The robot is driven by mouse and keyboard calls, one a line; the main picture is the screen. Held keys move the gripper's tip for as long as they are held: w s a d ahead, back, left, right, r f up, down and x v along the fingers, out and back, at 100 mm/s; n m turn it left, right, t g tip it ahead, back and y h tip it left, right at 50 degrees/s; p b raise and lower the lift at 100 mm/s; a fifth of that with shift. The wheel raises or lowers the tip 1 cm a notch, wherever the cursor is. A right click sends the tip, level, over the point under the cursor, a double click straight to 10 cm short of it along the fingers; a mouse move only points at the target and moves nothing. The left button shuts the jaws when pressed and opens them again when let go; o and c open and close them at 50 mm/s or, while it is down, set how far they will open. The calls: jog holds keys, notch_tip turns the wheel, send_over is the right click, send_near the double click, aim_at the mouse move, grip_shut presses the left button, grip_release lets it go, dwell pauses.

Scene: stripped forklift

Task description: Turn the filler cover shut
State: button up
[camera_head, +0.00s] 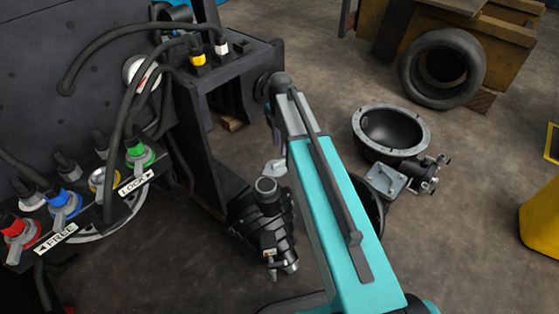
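A short round neck (266,186) with a grey rim stands on top of a black ribbed unit (262,222) at the lower middle. A small pale grey rounded piece (275,168) sits just above the neck in the picture, beside its opening rather than over it. It looks like the filler cover, but I cannot be sure. My teal and grey arm runs from the lower right up to a dark joint near the black frame. The arm hides what lies right of the neck. I cannot make out my gripper's fingers.
A dark panel (70,55) with hoses, coloured connectors and FREE and LOCK labels fills the left. A black frame (200,150) stands beside the neck. A bell housing (410,150), a tyre (460,98) and a yellow object (542,228) are at the right. Floor shows between them.

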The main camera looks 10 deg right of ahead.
aim_at(280, 161)
notch_tip(280, 161, down, 8)
jog(key=shift+f+b, duration=0.2)
jog(key=shift+b, duration=0.55)
